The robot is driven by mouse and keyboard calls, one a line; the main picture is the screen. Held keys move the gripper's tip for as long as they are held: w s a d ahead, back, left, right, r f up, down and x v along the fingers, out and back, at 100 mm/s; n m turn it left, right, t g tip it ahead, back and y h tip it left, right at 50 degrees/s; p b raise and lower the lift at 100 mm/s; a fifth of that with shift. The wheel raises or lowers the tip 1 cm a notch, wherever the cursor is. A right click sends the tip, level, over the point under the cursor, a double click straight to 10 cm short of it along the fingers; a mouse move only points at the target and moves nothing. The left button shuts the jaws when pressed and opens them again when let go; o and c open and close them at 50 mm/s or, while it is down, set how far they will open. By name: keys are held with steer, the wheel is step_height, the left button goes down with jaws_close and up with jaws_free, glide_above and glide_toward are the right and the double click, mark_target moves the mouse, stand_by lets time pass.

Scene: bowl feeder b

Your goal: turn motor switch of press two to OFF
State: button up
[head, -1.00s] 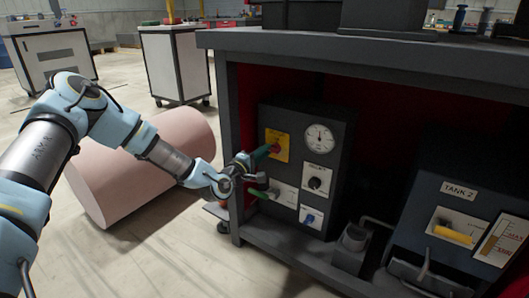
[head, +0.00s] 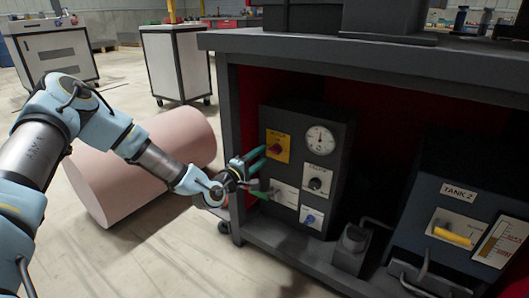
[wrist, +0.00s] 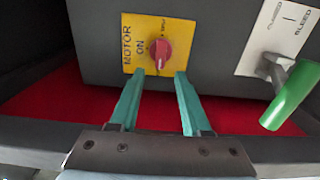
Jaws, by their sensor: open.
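The motor switch (head: 275,149) is a red knob on a yellow plate (head: 283,137) at the upper left of a dark control panel (head: 344,135). In the wrist view the knob (wrist: 160,51) sits on the plate (wrist: 133,44), marked MOTOR and ON; the smaller lettering beside the knob is too blurred to read. My gripper (head: 265,170) is in front of the panel's left side, with teal fingers spread apart and empty. In the wrist view its fingertips (wrist: 161,74) stand below the knob, apart from it. No press number is readable.
The panel also carries a gauge (head: 319,138), a black knob (head: 316,184), a blue knob (head: 310,219) and a green-handled bleed lever (wrist: 291,96) close to my gripper. The dark bench top (head: 365,52) overhangs the panel. A TANK 2 box (head: 420,208) stands right.

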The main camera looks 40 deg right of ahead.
steer(key=p+v, duration=0.1)
steer(key=v, duration=0.6)
steer(key=shift+a+p, duration=0.3)
steer(key=shift+a, duration=0.05)
steer(key=shift+s, duration=0.1)
steer(key=w+a+m+y, duration=0.3)
steer(key=w+a+y, duration=0.25)
steer(key=a, duration=0.65)
steer(key=w+a+m+y, duration=0.35)
steer(key=a+y, duration=0.25)
steer(key=a, duration=0.6)
steer(key=s+a+r+n+g+y+p, duration=0.1)
steer(key=s+a+r+y, duration=0.35)
steer(key=a, duration=0.75)
steer(key=s+a+r+n+g+y, duration=0.1)
steer(key=s+a+r+g, duration=0.1)
steer(key=s+a+r, duration=0.55)
steer(key=a+r+p, duration=0.2)
steer(key=r+p, duration=1.7)
steer(key=w+a+r+p, duration=0.1)
steer(key=a+r+p, duration=0.1)
steer(key=r+p, duration=1.7)
steer(key=shift+w+r, duration=0.2)
steer(key=shift+w, duration=0.1)
